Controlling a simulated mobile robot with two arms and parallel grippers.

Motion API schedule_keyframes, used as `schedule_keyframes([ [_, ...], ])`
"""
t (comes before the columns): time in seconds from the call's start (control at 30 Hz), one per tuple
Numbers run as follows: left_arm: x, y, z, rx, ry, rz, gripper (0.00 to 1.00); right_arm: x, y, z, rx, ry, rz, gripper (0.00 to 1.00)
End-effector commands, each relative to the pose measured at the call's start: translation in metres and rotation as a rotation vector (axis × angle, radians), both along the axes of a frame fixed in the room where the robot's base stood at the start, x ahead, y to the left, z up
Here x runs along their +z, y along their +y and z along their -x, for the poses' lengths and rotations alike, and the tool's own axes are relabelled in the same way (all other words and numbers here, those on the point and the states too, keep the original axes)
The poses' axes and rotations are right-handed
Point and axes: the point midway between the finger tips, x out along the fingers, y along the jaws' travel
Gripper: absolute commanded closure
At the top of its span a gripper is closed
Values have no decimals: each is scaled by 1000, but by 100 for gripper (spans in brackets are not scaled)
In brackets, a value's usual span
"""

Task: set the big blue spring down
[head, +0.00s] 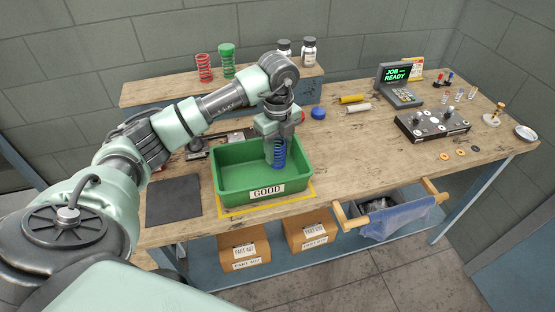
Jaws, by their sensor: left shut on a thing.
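The big blue spring (279,154) is upright inside the green bin (232,190) with the GOOD label, toward the bin's right side. My left gripper (276,137) points down over the bin and is shut on the spring's upper part. The spring's lower end is close to the bin floor; I cannot tell if it touches. The bin stands on a yellow-edged area (313,186) at the table's front edge. My right gripper is not in view.
A dark mat (174,201) lies left of the bin. A raised shelf behind holds a red spring (204,68), a green spring (227,60) and two jars. A control box (432,124) and a JOB READY terminal (398,85) stand right. Bare wood lies right of the bin.

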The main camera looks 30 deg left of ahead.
Motion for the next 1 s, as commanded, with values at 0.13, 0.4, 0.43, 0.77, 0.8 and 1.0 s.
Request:
schedule_keyframes([
  [0.13,-13,0,1,-1,2,0,100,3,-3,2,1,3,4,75],
  [0.4,-45,0,0,0,0,0,100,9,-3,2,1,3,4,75],
  [0.43,-46,0,0,0,0,0,100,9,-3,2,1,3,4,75],
  [0.77,-50,0,0,0,-1,0,100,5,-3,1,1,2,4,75],
  [0.8,-49,0,0,0,-1,-1,55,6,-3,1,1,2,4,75],
  [1.0,-49,0,0,0,0,0,41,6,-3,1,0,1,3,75],
])
